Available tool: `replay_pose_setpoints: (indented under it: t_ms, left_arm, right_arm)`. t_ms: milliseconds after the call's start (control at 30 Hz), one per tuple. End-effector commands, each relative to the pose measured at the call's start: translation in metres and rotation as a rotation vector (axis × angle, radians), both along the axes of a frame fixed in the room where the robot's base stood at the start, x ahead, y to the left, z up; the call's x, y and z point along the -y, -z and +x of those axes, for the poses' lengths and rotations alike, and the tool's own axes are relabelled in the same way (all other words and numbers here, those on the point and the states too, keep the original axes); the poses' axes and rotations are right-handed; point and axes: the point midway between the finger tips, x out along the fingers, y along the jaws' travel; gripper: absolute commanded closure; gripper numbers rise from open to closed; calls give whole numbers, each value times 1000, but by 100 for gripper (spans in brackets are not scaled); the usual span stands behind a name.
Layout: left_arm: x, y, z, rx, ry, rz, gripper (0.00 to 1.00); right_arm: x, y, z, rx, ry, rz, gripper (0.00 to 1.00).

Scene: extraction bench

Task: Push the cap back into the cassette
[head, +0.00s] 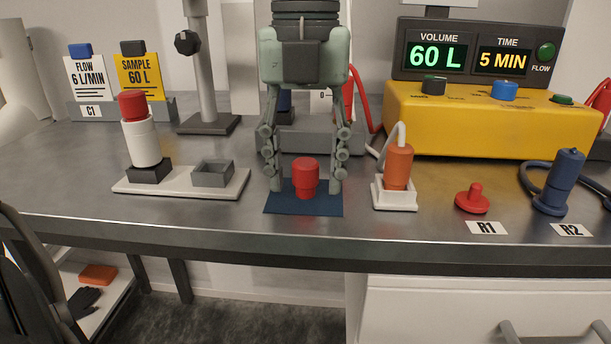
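A white cylindrical cassette (143,143) stands, slightly tilted in the picture, in a dark holder on a white base plate at the left. A red cap (131,105) sits on its top. Another red cap-like piece (305,176) stands on a dark blue mat (279,207) at the middle front. My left gripper (305,188) points down from above, its fingers spread on either side of this piece with visible gaps. It looks open and empty. A red stemmed plug (473,199) lies behind the R1 label. My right gripper is not in view.
The white base plate (180,187) also bears an empty grey square holder (212,173). An orange piece (398,167) stands in a white socket right of the mat. A blue cylinder (560,178) is by R2. A yellow pump (480,125) stands behind.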

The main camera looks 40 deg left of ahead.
Motion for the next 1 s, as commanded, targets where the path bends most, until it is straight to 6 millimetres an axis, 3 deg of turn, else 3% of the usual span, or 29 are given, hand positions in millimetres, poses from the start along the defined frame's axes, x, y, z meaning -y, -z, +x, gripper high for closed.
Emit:
replay_pose_setpoints:
  t_ms: [67,367,633,1000]
  left_arm:
    - [0,0,0,0,0,0,62]
    - [0,0,0,0,0,0,99]
    - [0,-4,0,1,0,1,100]
    - [0,-34,0,0,0,1,100]
  right_arm:
    - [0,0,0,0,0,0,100]
    - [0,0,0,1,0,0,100]
    - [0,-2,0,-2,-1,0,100]
    - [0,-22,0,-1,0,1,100]
